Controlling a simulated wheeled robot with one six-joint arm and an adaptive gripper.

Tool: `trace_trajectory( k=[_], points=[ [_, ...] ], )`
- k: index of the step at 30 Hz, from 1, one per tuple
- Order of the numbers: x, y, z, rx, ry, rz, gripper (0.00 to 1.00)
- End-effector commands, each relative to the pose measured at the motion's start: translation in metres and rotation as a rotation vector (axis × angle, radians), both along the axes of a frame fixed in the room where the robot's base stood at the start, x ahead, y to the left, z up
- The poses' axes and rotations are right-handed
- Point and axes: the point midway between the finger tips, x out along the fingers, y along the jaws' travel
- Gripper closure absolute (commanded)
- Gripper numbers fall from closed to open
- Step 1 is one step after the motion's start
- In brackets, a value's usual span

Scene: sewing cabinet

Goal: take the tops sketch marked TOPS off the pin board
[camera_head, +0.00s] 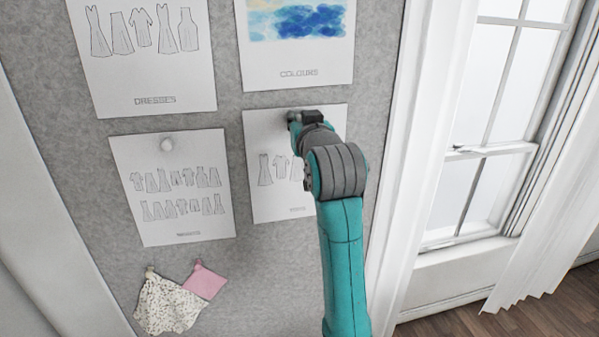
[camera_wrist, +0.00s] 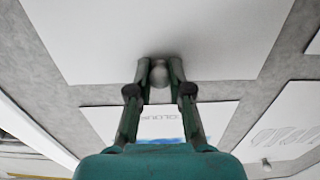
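A white sheet of garment drawings (camera_head: 273,196) hangs at the lower right of the pin board in the head view. My arm covers its right part, and its small caption is too blurred to read. In the wrist view this sheet (camera_wrist: 160,25) fills the upper middle, seen at a slant. A round pale pin (camera_wrist: 160,73) sits at its edge. My gripper (camera_wrist: 160,70) is at the pin, with one fingertip on each side, and looks closed on it. In the head view my gripper (camera_head: 300,117) is at the sheet's top edge, and the pin is hidden.
On the grey pin board (camera_head: 230,120) hang the DRESSES sheet (camera_head: 155,85), the COLOURS sheet (camera_head: 298,70), another garment sheet (camera_head: 180,222) with a white pin (camera_head: 167,144), and two fabric swatches, patterned (camera_head: 168,304) and pink (camera_head: 204,282). A window (camera_head: 495,130) and curtain stand at right.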

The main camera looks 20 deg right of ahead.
Motion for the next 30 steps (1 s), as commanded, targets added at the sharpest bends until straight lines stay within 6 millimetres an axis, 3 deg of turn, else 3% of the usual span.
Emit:
trace_trajectory(
  k=[30],
  points=[
    [-0.019, 0.002, -0.001, 0.000, 0.001, 0.000, 1.00]
  ],
)
